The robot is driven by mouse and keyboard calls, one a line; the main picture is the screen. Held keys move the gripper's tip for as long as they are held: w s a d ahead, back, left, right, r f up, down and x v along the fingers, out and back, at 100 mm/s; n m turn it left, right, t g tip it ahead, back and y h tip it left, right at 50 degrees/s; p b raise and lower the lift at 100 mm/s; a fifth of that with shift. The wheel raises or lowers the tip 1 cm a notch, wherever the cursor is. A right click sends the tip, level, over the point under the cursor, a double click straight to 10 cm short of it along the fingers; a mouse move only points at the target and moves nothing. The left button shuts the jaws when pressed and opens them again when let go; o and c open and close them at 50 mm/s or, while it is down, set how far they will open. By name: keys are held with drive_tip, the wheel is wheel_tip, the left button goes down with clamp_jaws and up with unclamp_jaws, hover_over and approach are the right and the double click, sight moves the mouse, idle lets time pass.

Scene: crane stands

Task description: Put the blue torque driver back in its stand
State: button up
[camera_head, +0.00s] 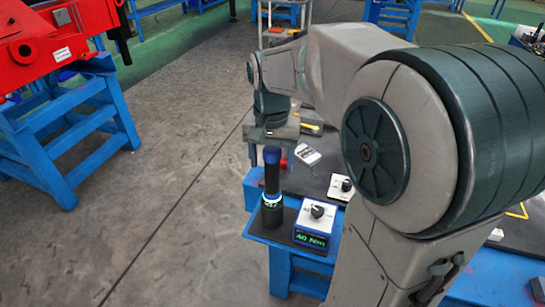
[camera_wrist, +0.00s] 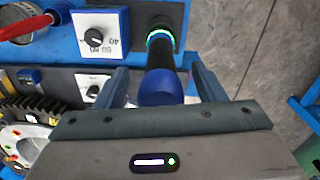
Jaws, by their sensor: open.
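The blue torque driver (camera_head: 272,172) has a dark shaft and a rounded blue end. It stands upright in a dark round stand (camera_head: 272,212) with a glowing ring, at the near left corner of the bench. In the wrist view the driver's blue end (camera_wrist: 161,88) shows between my fingers, and its ring-lit stand (camera_wrist: 170,24) is just beyond. My gripper (camera_wrist: 159,70) is open, one finger on each side of the driver, with a visible gap to each finger. In the head view my arm hides part of the bench, and the fingertips are hard to make out.
A box with a dial and a green 40 Nm display (camera_head: 313,222) stands right of the stand. Another dial box (camera_head: 340,187) is behind it. A red-rimmed gauge (camera_wrist: 22,22) shows at the wrist view's upper left. The floor (camera_head: 180,190) left of the bench is clear.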

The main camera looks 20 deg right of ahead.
drive_tip(key=shift+r, duration=0.1)
drive_tip(key=shift+r+p, duration=2.1)
drive_tip(key=shift+r, duration=0.4)
wheel_tip(320, 180, up, 14)
drive_tip(key=f, duration=0.1)
drive_tip(key=s+f+n+t, duration=0.3)
drive_tip(key=s+f+n, duration=0.2)
drive_tip(key=s+f, duration=0.8)
wheel_tip(320, 180, down, 3)
drive_tip(key=shift+s+d+f+n+b, duration=0.2)
drive_tip(key=shift+s+d+n+b, duration=0.1)
drive_tip(key=shift+s+n, duration=0.1)
